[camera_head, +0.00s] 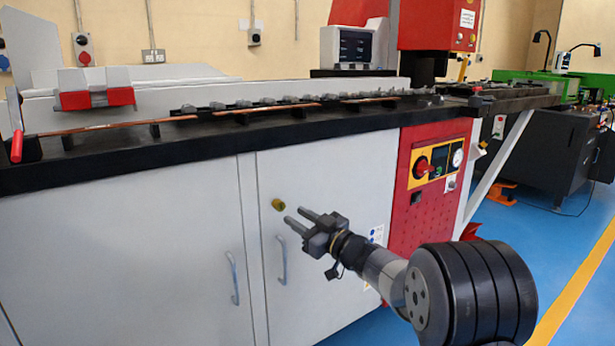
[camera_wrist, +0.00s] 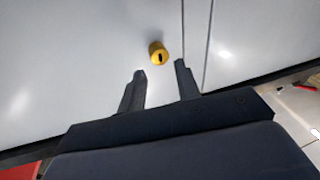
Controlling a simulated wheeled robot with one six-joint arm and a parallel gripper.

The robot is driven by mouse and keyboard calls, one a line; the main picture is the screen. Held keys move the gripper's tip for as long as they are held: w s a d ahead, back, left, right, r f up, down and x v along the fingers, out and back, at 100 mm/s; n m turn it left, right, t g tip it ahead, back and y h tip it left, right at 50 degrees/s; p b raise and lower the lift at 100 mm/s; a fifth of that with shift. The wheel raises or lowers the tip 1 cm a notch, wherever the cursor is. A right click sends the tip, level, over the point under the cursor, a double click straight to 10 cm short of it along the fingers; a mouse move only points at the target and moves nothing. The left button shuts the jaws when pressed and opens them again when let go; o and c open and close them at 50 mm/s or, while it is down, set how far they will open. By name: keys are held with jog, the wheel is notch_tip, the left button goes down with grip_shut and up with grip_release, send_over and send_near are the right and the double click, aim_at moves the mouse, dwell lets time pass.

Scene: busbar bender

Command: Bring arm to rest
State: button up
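My gripper (camera_head: 296,219) is in front of the machine's white cabinet doors (camera_head: 335,185), with its two fingers apart and nothing between them. In the wrist view, the open fingers (camera_wrist: 160,72) point toward the white doors. A small yellow cylinder with a dark slot, like a lock (camera_wrist: 158,53), shows beyond the fingertips. It also shows in the head view as a yellow knob (camera_head: 278,204) just past the fingers. My arm reaches in from the lower right.
The black worktop (camera_head: 200,145) carries a long copper bar (camera_head: 250,109) and a red-handled lever (camera_head: 17,145). A red control panel (camera_head: 432,175) with a rotary switch and gauge is right of the doors. Blue floor with a yellow line (camera_head: 580,285) is open at the right.

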jog(key=shift+x, duration=0.9)
jog(key=shift+s+f+m+t+b, duration=0.15)
jog(key=shift+m+t+b, duration=0.4)
jog(key=shift+m, duration=1.05)
